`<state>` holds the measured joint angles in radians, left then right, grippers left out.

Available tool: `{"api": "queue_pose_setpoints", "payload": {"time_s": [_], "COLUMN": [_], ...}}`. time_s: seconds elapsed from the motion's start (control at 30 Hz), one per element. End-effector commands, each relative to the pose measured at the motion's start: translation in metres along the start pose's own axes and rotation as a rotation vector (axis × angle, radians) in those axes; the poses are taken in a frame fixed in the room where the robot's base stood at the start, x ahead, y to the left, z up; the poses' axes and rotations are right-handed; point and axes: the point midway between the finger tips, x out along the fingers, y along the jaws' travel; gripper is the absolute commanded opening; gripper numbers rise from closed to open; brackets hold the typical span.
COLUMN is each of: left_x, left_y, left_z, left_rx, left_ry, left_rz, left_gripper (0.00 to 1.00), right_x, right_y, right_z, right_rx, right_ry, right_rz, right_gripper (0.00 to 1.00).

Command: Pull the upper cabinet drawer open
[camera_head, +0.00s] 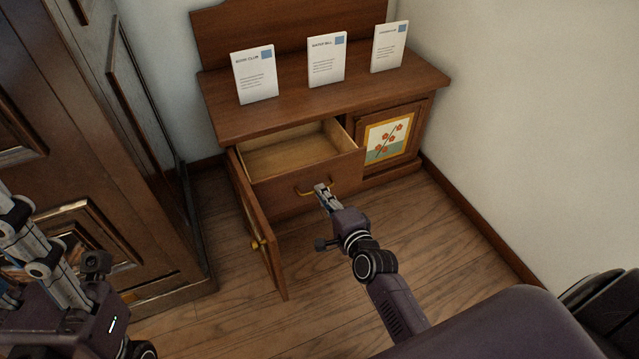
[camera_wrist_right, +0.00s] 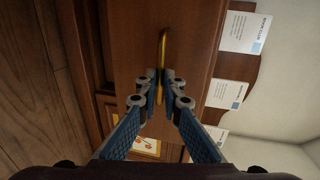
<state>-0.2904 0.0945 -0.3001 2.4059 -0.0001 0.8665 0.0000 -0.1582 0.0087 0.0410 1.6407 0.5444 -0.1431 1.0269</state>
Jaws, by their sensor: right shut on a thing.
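The upper drawer (camera_head: 289,158) of the brown wooden cabinet (camera_head: 225,122) stands pulled out, and its empty light-wood inside shows in the head view. Its brass handle (camera_head: 305,193) is on the drawer front; the handle also shows in the right wrist view (camera_wrist_right: 162,50). My right gripper (camera_head: 322,190) is at the handle, and in the right wrist view its fingers (camera_wrist_right: 161,88) are closed around the handle's bar. My left gripper (camera_head: 15,225) is at the left edge, away from the cabinet; its fingertips are not clear.
A cabinet door (camera_head: 256,222) with a brass knob hangs open below the drawer, left of my right gripper. Three white cards (camera_head: 326,60) stand on the cabinet top. A flowered panel (camera_head: 388,135) is right of the drawer. A dark armoire (camera_head: 100,140) stands at left. Floor in front is clear.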

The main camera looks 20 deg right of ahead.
Motion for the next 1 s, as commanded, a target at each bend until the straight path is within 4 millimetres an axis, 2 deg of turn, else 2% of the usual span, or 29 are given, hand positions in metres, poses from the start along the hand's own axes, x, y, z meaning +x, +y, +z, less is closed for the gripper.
{"api": "queue_pose_setpoints", "payload": {"time_s": [0.47, 0.5, 0.63, 1.0], "left_x": [-0.0013, -0.0013, -0.0013, -0.0011], "left_y": [0.0001, 0.0001, 0.0001, -0.0004], "left_z": [0.0001, 0.0001, 0.0001, -0.0002], "left_rx": [-0.001, -0.001, -0.001, 0.000], "left_ry": [-0.008, -0.008, -0.008, -0.007], "left_rz": [-0.002, -0.002, -0.002, -0.003], "left_gripper": [0.40, 0.40, 0.40, 0.40], "right_x": [-0.0031, -0.0031, -0.0030, -0.0084], "right_y": [0.0015, 0.0015, 0.0012, 0.0008], "right_z": [-0.0002, -0.0002, -0.0002, 0.0000], "right_rx": [0.000, 0.000, 0.000, 0.001], "right_ry": [0.000, 0.000, 0.000, 0.000], "right_rz": [0.001, 0.001, 0.001, 0.000], "right_gripper": [0.00, 0.11, 0.25, 0.25]}}
